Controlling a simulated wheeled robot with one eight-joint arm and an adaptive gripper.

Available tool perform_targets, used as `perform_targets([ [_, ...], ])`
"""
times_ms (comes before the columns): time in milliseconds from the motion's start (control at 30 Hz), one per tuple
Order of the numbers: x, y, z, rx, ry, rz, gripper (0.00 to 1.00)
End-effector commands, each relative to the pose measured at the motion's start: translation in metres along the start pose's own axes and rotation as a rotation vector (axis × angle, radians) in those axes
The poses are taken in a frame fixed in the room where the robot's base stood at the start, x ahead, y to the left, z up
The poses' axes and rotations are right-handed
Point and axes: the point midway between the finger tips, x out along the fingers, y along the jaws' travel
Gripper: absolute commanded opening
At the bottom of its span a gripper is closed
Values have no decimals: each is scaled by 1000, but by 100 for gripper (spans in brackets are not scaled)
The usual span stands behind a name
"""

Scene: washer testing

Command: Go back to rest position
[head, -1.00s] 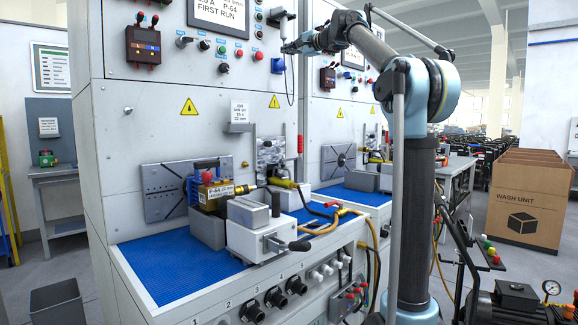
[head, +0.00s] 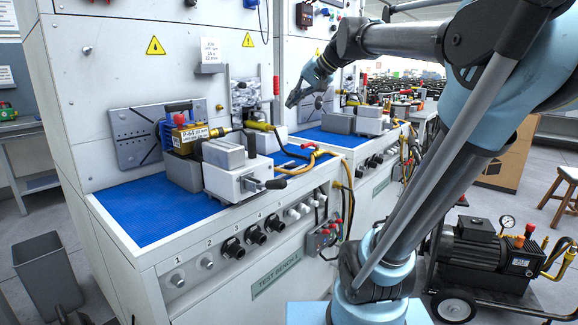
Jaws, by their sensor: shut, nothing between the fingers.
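My gripper (head: 292,101) is in the head view, right of centre near the top, at the end of my blue and dark grey arm. It is in the air in front of the test bench's upright panel, above and behind the bench vise (head: 240,170). Its fingers are shut and hold nothing. The brass unit (head: 187,133) with a red knob and a P-64 label sits on the bench at the left, apart from my gripper. A yellow-ended hose fitting (head: 262,127) lies at its right.
The blue bench mat (head: 150,208) has clear room at its front left. A grey bin (head: 48,272) stands on the floor at left. A wheeled pump (head: 490,255), a stool (head: 563,195) and a cardboard box (head: 508,160) are at right. Hoses hang at the bench's right end.

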Motion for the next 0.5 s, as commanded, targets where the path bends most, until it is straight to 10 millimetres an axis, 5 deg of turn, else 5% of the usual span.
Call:
perform_targets([
  [500,37,238,216,-136,-183,443,0],
])
